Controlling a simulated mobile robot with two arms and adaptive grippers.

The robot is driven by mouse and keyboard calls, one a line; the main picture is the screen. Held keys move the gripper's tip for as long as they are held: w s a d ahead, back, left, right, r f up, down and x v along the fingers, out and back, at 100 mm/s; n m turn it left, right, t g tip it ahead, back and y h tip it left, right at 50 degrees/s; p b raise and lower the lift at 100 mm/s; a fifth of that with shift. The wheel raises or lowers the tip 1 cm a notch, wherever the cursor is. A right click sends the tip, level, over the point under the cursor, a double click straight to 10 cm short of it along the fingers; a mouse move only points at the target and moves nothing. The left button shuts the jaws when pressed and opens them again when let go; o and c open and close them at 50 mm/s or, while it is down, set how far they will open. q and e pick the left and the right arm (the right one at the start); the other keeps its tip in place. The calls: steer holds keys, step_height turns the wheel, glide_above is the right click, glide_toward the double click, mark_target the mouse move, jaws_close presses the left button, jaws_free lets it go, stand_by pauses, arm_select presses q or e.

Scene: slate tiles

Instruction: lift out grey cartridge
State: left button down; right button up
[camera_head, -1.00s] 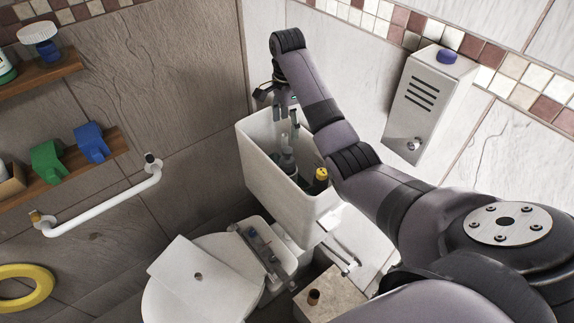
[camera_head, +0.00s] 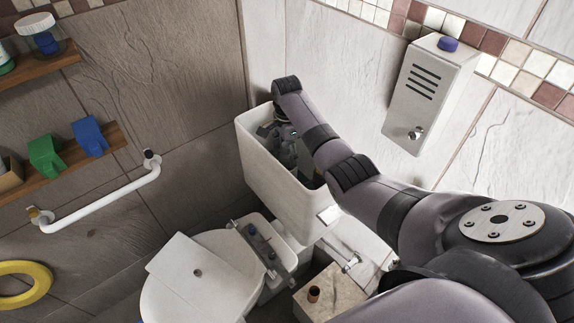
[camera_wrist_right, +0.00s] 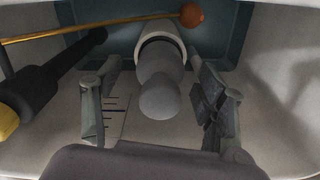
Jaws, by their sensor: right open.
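The grey cartridge (camera_wrist_right: 160,85) stands inside the cistern and shows in the right wrist view as a rounded grey body with a lighter collar. My right gripper (camera_wrist_right: 157,98) is open, one finger on each side of the cartridge, with visible gaps to it. In the head view my right gripper (camera_head: 287,150) is inside the open white cistern (camera_head: 262,178), and the arm largely hides the cartridge there. My left gripper is not in view.
In the wrist view a dark valve with a yellow end (camera_wrist_right: 45,85) and a brass rod with an orange ball (camera_wrist_right: 191,15) lie close by. The cistern walls surround the gripper. A vented white box (camera_head: 425,95) hangs right; a white grab bar (camera_head: 105,202) is left.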

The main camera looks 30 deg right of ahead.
steer(key=shift+f, duration=1.2)
steer(key=shift+c, duration=0.3)
steer(key=c, duration=1.3)
